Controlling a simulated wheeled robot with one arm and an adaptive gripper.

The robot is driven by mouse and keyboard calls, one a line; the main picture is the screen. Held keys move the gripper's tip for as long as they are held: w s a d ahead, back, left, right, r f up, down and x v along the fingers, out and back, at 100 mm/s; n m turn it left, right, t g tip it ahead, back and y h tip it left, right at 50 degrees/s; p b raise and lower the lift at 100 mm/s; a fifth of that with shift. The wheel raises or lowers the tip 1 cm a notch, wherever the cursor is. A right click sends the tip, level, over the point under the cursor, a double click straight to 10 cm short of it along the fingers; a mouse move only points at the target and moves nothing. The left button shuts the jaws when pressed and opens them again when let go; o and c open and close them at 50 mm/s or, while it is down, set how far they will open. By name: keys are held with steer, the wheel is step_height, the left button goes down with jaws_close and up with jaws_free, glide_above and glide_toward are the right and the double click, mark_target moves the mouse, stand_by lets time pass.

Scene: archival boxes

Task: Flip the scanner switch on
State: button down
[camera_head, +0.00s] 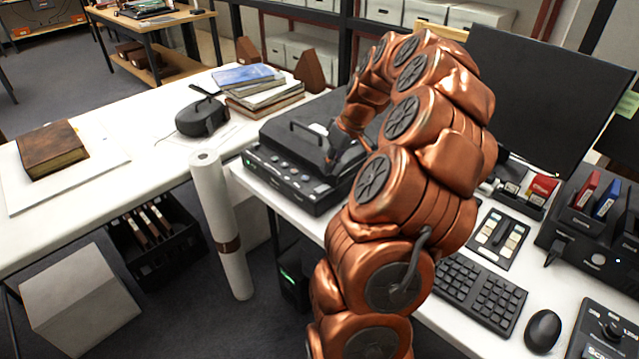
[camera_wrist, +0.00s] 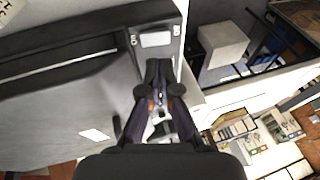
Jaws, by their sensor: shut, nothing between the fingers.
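A small black control box (camera_head: 607,335) sits at the bottom right corner of the desk, partly cut off by the picture edge. It has a knob or toggle (camera_head: 612,330) and a partly visible label beginning "Sca". A flat black scanner-like device (camera_head: 290,178) with a lid handle and front buttons stands left of my arm. My gripper (camera_head: 333,160) is at this device's right part, far from the control box. In the wrist view my gripper (camera_wrist: 158,68) is shut and empty over a dark device surface (camera_wrist: 60,110). Contact cannot be told.
My arm hides part of the desk. A keyboard (camera_head: 478,293), mouse (camera_head: 542,331), monitor (camera_head: 535,95) and a black dock with coloured cartridges (camera_head: 590,225) crowd the right side. A white paper roll (camera_head: 222,225) stands by the desk. The left table has free room.

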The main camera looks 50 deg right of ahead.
steer(key=v, duration=0.9)
steer(key=shift+b, duration=0.35)
steer(key=shift+w+d+r, duration=0.1)
steer(key=shift+d, duration=0.05)
